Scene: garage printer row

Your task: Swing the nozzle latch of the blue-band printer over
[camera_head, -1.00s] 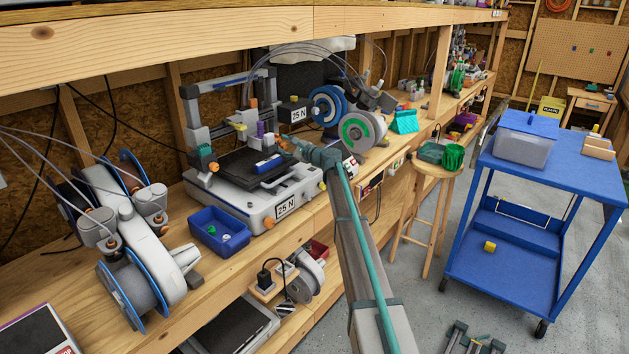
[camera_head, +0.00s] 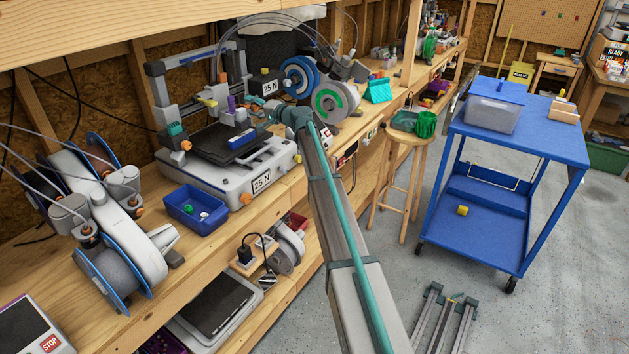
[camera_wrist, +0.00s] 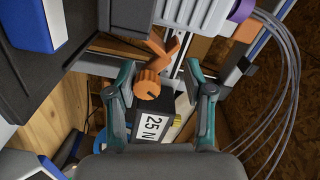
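The printer (camera_head: 222,185) with the "25 N" label stands on the bench in the head view; a dark blue block (camera_head: 243,138) lies on its black bed. My gripper (camera_head: 262,118) is at the printer's right side, above bed height. In the wrist view my gripper (camera_wrist: 160,66) is open, with teal fingers apart. An orange lever (camera_wrist: 167,48) and a round orange knob (camera_wrist: 147,84) show between the fingers; contact cannot be told. A purple part (camera_wrist: 243,10) is at the upper right. I cannot make out the blue band or the latch in the head view.
A black "25 N" box (camera_head: 265,85) and spools (camera_head: 328,102) stand behind my gripper. A blue bin (camera_head: 195,210) sits at the printer's front left. Thin cables (camera_wrist: 286,75) hang at the right in the wrist view. A stool (camera_head: 400,145) and blue cart (camera_head: 525,130) stand right.

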